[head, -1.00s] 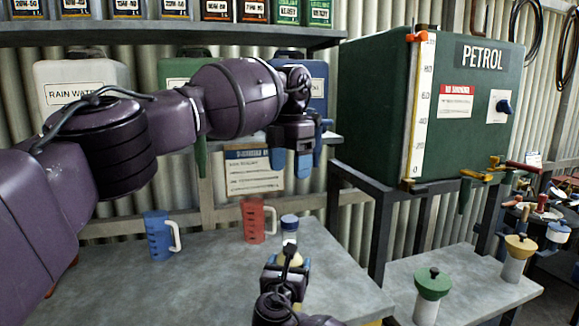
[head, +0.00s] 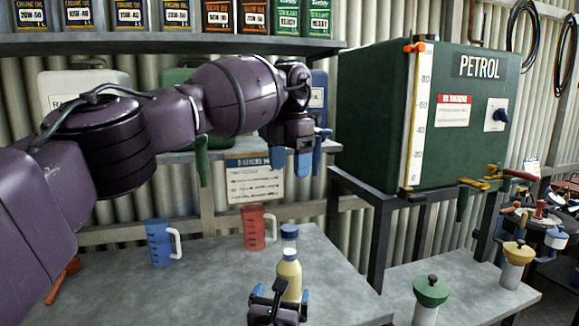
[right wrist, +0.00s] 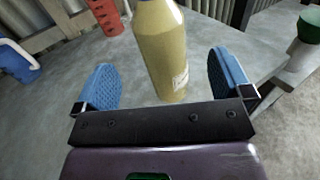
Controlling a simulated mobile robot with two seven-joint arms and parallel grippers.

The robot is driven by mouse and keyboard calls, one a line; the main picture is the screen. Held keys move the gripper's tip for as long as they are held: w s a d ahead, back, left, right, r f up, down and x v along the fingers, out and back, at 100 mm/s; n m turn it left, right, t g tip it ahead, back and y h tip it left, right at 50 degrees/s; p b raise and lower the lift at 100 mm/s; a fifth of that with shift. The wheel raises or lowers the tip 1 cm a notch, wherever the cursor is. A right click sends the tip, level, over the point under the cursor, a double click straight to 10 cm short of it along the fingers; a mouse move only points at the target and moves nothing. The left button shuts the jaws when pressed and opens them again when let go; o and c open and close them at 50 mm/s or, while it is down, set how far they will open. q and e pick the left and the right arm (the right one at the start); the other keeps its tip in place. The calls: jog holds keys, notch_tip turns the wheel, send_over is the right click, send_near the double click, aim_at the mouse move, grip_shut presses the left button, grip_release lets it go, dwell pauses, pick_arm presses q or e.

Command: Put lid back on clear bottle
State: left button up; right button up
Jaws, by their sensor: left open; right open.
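A bottle with a yellowish body (head: 289,277) stands upright on the grey bench, with a blue piece at its neck. A clear part with a blue top (head: 289,232) shows directly above it; I cannot tell whether it is on this bottle or behind it. My right gripper (head: 279,294) is open, low in front of the bottle. In the right wrist view the bottle (right wrist: 163,50) stands ahead, between the lines of the spread blue fingers (right wrist: 164,85), and looks ungripped. My left gripper (head: 292,162) is open and empty, pointing down, higher up in the picture. No separate loose lid is clear.
A blue jug (head: 158,243) and a red jug (head: 253,228) stand on the bench (head: 200,290), left of the bottle. A green petrol tank (head: 400,140) stands at right. A green-topped container (head: 430,293) is on the right bench. The bench's left middle is mostly clear.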

jog(key=shift+v, duration=1.25)
